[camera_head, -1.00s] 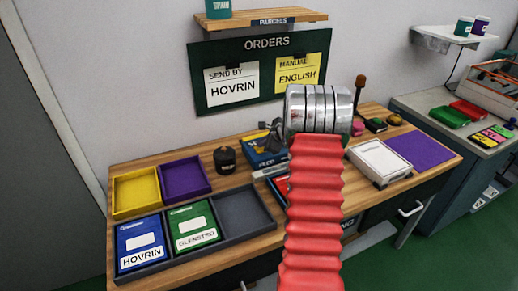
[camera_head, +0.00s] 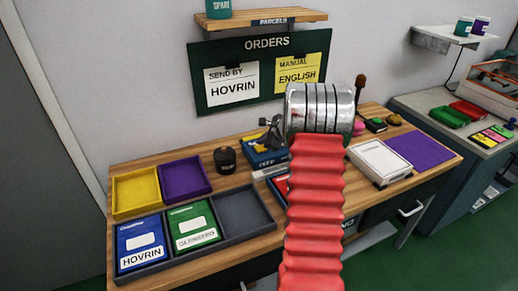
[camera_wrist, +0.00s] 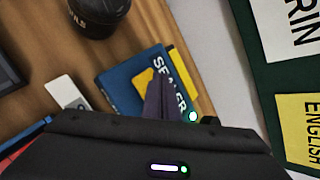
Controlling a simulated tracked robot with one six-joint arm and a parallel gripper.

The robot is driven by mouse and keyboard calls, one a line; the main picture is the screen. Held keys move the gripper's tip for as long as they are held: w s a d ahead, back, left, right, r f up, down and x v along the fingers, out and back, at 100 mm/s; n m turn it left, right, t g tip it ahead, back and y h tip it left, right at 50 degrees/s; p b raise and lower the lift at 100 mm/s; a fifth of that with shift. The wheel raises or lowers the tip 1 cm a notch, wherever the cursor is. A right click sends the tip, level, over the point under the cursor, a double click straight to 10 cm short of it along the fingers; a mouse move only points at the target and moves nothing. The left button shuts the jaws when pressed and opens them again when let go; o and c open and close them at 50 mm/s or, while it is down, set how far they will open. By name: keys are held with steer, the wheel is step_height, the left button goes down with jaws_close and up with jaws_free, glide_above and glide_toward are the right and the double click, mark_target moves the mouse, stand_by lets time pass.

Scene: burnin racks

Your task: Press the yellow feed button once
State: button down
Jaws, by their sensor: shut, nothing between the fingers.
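A blue sealer box (camera_head: 262,158) sits at the back of the wooden bench in the head view, with lettering on its front that seems to read FEED. In the wrist view the blue box (camera_wrist: 118,82) carries the word SEALER, and a yellow patch (camera_wrist: 143,80) shows on its top, partly covered by my fingers. This patch looks like the yellow button; its full outline is hidden. My gripper (camera_head: 268,133) is shut and empty, over the box. In the wrist view its fingers (camera_wrist: 160,98) lie beside the yellow patch. I cannot tell whether they touch it.
A dark round container (camera_head: 225,160) stands left of the sealer. Yellow (camera_head: 136,190) and purple (camera_head: 185,178) trays and a dark divided tray (camera_head: 245,212) are at the left. The ORDERS board (camera_head: 205,86) hangs behind.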

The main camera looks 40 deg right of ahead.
mark_target(262, 149)
steer(key=shift+r, duration=0.2)
steer(key=shift+r, duration=2.4)
